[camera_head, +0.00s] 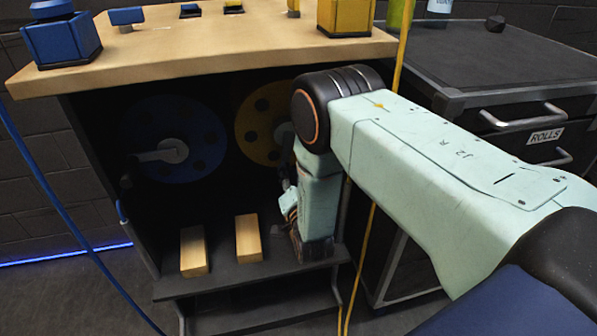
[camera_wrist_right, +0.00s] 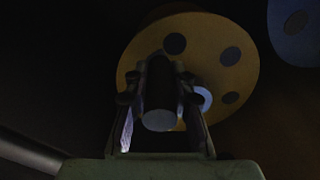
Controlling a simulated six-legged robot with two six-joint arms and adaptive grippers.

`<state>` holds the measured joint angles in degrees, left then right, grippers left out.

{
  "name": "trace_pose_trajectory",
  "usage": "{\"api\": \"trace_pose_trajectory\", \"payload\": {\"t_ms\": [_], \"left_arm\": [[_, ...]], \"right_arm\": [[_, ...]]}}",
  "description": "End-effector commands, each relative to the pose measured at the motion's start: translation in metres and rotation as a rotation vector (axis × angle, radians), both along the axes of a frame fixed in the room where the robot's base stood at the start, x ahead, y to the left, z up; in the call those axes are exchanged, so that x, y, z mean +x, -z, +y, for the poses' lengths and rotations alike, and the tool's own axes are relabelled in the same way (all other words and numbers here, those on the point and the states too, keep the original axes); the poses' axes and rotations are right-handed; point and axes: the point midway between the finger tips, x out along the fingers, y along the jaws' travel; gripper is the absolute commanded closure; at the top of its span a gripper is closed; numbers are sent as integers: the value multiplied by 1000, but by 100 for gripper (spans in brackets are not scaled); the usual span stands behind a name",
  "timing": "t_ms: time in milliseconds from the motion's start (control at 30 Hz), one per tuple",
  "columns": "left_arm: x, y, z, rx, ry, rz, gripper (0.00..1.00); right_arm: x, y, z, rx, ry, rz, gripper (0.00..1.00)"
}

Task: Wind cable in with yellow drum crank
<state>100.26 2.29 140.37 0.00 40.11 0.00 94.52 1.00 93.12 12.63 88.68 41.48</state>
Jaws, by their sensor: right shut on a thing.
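The yellow drum (camera_head: 257,128) with dark round holes is inside the dark cabinet, to the right of the blue drum (camera_head: 197,132). My right arm hides its right part in the head view. In the right wrist view the yellow drum (camera_wrist_right: 220,38) fills the upper middle. My right gripper (camera_wrist_right: 158,84) is shut on a dark cylindrical crank handle (camera_wrist_right: 160,121) in front of it. The gripper's fingers are hard to make out in the head view. The yellow cable (camera_head: 402,52) hangs at the right of the cabinet. My left gripper is not in view.
The blue drum has a pale crank (camera_head: 168,152). Two wooden blocks (camera_head: 193,252) lie on the cabinet's low shelf. A blue cable (camera_head: 57,205) runs down at left. A dark drawer unit (camera_head: 520,115) stands close at right. The wooden top (camera_head: 190,52) carries blue and yellow boxes.

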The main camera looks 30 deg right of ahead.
Motion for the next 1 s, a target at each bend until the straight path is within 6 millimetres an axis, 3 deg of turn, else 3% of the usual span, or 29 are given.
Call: {"api": "trace_pose_trajectory", "payload": {"t_ms": [400, 1000], "left_arm": [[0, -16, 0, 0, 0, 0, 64], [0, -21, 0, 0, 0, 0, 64]], "right_arm": [[6, -8, 30, 290, -11, -65, 100], [10, -14, 39, 280, -14, -69, 100]]}}
